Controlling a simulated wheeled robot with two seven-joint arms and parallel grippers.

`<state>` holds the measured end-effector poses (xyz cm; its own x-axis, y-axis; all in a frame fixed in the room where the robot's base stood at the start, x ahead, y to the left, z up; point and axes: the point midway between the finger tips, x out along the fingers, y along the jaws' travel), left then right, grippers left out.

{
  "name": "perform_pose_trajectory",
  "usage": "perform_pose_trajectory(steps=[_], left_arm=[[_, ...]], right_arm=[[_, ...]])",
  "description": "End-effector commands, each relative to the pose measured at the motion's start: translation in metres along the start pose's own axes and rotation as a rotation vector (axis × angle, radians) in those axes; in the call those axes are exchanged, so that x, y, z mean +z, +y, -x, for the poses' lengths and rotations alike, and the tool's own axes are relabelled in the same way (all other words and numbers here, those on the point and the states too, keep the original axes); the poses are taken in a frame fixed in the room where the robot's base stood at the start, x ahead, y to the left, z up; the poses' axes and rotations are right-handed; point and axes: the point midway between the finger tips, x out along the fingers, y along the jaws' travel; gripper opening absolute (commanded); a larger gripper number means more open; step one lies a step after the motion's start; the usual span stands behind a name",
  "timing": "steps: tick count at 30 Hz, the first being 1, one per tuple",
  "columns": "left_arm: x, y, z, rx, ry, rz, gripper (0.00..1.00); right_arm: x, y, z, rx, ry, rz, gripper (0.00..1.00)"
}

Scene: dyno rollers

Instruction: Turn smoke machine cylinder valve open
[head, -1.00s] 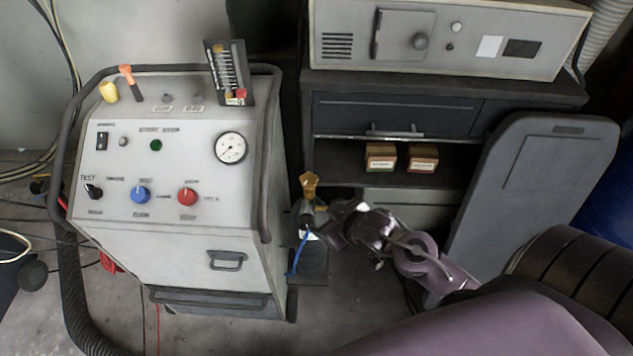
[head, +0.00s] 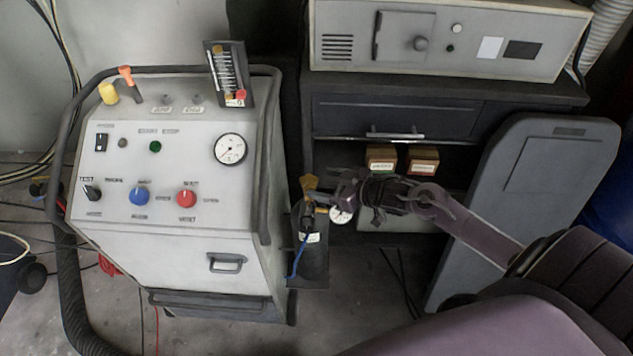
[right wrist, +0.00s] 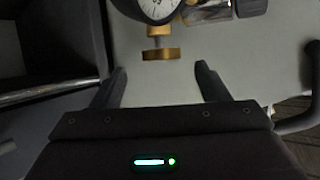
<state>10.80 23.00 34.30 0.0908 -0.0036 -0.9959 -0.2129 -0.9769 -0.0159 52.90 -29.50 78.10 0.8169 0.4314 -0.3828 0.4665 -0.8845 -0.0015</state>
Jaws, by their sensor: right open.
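The smoke machine (head: 180,240) is a light grey console on the left. A small cylinder (head: 307,222) stands at its right side, with a brass-coloured valve (head: 309,183) on top and a blue hose. A round white gauge (head: 341,216) shows beside it and at the top of the right wrist view (right wrist: 158,8). My right gripper (head: 335,190) is just right of the valve. In the right wrist view the open, empty jaws (right wrist: 158,82) face a brass knob (right wrist: 160,55) just beyond the fingertips, apart from it; I cannot tell whether it is the same valve. My left gripper is not in view.
A dark cabinet (head: 400,105) with a shelf holding two small boxes (head: 381,160) stands behind my right arm. A grey panel (head: 535,180) leans at the right. The console's dark tube frame (head: 266,150) runs close to the cylinder's left.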

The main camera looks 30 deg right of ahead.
Motion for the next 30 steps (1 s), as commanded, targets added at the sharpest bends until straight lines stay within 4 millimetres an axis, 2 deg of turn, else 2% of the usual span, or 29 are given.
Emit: perform_pose_trajectory(steps=[3, 7, 18, 28, 30], left_arm=[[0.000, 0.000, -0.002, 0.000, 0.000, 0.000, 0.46], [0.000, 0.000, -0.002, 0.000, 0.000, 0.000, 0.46], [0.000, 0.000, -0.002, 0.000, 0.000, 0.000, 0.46], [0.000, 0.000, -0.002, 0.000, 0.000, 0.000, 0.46], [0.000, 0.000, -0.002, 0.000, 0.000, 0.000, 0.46]], right_arm=[[-0.001, 0.000, -0.017, 0.000, 0.003, 0.000, 0.68], [-0.001, 0.000, -0.028, 0.000, 0.002, 0.000, 0.68], [0.000, -0.001, -0.033, -0.001, 0.000, 0.001, 0.68], [0.000, -0.001, -0.033, -0.001, 0.000, 0.001, 0.25], [0.000, -0.001, -0.033, -0.001, 0.000, 0.002, 0.24]])
